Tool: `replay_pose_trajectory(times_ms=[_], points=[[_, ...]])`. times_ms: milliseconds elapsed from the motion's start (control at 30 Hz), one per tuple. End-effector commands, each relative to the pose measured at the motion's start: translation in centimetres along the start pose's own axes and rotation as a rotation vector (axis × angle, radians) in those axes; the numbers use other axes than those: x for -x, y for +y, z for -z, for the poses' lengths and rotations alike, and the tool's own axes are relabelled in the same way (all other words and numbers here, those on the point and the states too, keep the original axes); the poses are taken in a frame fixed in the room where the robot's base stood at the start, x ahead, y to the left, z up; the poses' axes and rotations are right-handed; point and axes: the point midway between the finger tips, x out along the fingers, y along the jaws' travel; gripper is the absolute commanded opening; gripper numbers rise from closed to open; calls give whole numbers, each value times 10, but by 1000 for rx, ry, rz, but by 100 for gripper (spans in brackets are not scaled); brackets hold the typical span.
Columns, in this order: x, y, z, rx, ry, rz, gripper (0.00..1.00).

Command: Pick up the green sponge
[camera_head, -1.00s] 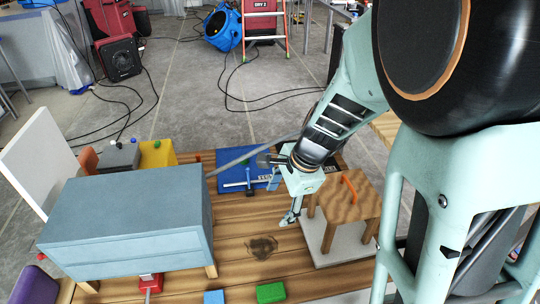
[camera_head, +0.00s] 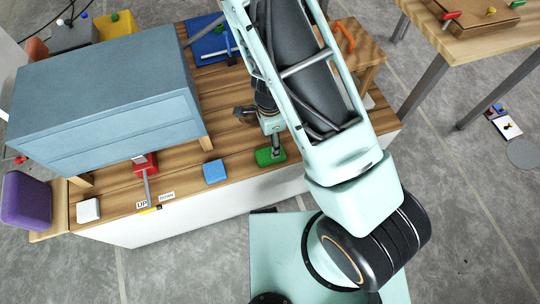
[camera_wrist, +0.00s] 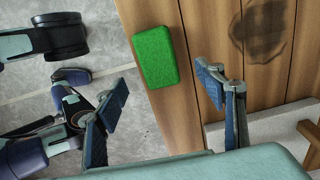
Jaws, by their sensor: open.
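The green sponge (camera_head: 265,157) lies flat on the wooden tabletop (camera_head: 240,128), close to its front edge. My gripper (camera_head: 277,143) is above the sponge, at its right end in the head view. In the wrist view, the whole top of the sponge (camera_wrist: 155,57) shows, a bit forward of my open gripper (camera_wrist: 162,95). The two blue finger pads stand apart to the left and right of the sponge. Nothing is between them, and neither seems to touch the sponge. The exact height of the fingers above the table is hard to tell.
A blue block (camera_head: 215,172) lies left of the sponge. A large grey-blue drawer box (camera_head: 105,100) stands further left, with a red device (camera_head: 145,163) in front. A small wooden stand (camera_head: 362,50) is at the back right. A dark stain shows on the wood in the wrist view (camera_wrist: 262,30).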

Motion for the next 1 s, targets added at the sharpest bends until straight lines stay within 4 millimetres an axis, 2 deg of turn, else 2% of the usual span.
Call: replay_pose_trajectory(times_ms=[33, 100, 367, 633, 900, 1000], points=[[-13, 1, 0, -3, -1, -3, 64], [-25, 1, 1, -2, 0, -2, 64], [-45, 2, 0, -1, 0, -1, 64], [-84, 4, 0, -2, -2, -2, 64], [-87, 4, 0, 0, -1, 0, 64], [-87, 4, 0, 0, -1, 0, 55]])
